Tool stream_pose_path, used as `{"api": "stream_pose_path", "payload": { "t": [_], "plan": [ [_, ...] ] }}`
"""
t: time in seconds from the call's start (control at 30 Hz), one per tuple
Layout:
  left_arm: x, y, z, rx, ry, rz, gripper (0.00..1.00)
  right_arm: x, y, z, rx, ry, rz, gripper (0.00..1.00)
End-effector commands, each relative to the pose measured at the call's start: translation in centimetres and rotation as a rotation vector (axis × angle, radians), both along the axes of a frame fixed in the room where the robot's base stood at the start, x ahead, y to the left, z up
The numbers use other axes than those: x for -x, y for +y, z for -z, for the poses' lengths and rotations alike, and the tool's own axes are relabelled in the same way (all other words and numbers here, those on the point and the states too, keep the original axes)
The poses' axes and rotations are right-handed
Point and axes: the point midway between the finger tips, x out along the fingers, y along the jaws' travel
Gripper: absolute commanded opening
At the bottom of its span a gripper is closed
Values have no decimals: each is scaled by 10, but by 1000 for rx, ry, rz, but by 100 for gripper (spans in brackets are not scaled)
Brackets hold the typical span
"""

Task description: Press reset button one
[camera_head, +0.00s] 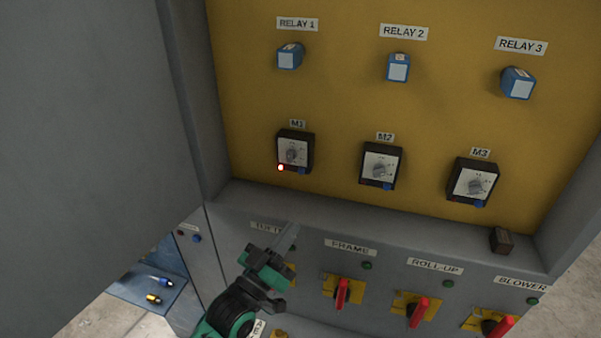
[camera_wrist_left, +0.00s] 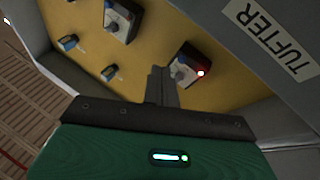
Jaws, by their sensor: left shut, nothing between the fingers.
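The M1 unit (camera_head: 293,150) is a black box with a grey dial face on the yellow panel. A red light (camera_head: 281,168) glows at its lower left corner, and a small blue button (camera_head: 302,171) sits at its lower right. My left gripper (camera_head: 291,232) is shut and empty, below M1 and in front of the grey lower panel, apart from the button. In the left wrist view the closed fingers (camera_wrist_left: 161,86) point toward the yellow panel, with M1 (camera_wrist_left: 186,66) and its lit red light just beyond to the right. My right gripper is not in view.
The M2 unit (camera_head: 380,166) and M3 unit (camera_head: 472,182) stand to the right, with blue relays (camera_head: 398,67) above. A grey ledge (camera_head: 360,212) juts below the yellow panel. Red-handled switches (camera_head: 342,293) project beneath. A grey cabinet door (camera_head: 90,110) fills the left.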

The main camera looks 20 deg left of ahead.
Motion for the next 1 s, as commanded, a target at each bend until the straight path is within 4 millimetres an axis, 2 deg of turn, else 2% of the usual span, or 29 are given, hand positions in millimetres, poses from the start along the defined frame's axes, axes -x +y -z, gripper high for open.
{"api": "stream_pose_path", "payload": {
  "t": [0.1,0.3,0.8,1.0],
  "plan": [
    [-2,5,-22,71,-122,9,0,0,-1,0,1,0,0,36],
    [1,12,-45,158,-262,21,0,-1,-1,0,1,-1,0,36],
    [2,16,-52,186,-307,24,0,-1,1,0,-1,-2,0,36],
    [-9,15,-51,185,-310,24,0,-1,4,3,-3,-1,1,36]
  ]
}}
